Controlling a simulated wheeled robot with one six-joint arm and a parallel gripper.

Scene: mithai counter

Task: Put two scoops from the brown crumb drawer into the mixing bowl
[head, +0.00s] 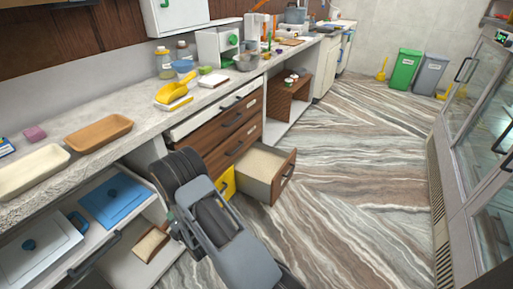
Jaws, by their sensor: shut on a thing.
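A drawer (286,178) with a brown front stands pulled out from the low cabinet, with pale beige crumbs (262,160) inside. My folded arm crosses the lower middle, left of the drawer, and hides my gripper's jaws. A yellow piece (229,182) shows between my arm and the drawer's left side; I cannot tell what it is or whether I hold it. A grey bowl (246,63) and a smaller blue bowl (183,67) stand farther along the counter; I cannot tell for certain which is the mixing bowl.
The counter (110,103) runs along the left, with a brown tray (98,133) and a cream tray (30,171). Blue-lidded (114,200) and white-lidded (45,252) containers sit below it. The streaked floor (365,180) is open up to the glass case (480,130) on the right.

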